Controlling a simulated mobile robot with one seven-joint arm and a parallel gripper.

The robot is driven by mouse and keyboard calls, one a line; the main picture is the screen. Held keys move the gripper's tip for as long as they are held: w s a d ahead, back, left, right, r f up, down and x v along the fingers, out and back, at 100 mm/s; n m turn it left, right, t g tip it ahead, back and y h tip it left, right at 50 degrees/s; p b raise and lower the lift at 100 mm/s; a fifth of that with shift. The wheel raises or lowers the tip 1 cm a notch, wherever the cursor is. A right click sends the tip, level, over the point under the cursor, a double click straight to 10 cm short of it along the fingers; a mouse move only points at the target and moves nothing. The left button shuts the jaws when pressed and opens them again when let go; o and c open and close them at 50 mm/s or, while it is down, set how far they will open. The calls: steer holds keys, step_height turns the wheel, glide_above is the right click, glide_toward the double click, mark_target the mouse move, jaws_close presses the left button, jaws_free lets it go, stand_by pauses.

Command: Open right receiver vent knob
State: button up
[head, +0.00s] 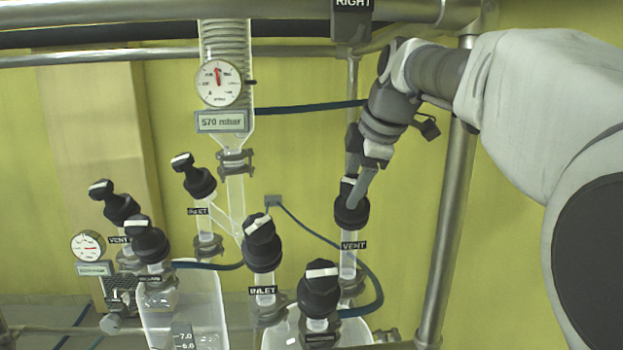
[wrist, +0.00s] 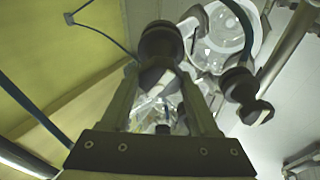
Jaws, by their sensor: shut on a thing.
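The right receiver vent knob (head: 351,213) is black with a white-marked handle and stands above a VENT label (head: 353,245) on the right-hand vessel, under the RIGHT sign (head: 353,4). My gripper (head: 356,186) reaches down from the upper right and is shut on the knob's handle. In the wrist view the knob (wrist: 160,42) sits at the fingertips, with one finger of my gripper (wrist: 159,78) on each side of its handle. The fingers hide part of the handle, so its exact turn is hard to read.
The right INLET knob (head: 262,250) and another black knob (head: 318,292) stand close by to the left and front. A steel post (head: 450,210) rises just right of the vent. A dark hose (head: 375,290) loops beside it. A gauge and a 570 mbar display (head: 222,121) hang at upper left.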

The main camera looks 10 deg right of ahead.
steer(key=shift+n, duration=1.1)
steer(key=shift+g, duration=0.3)
steer(key=o, duration=1.4)
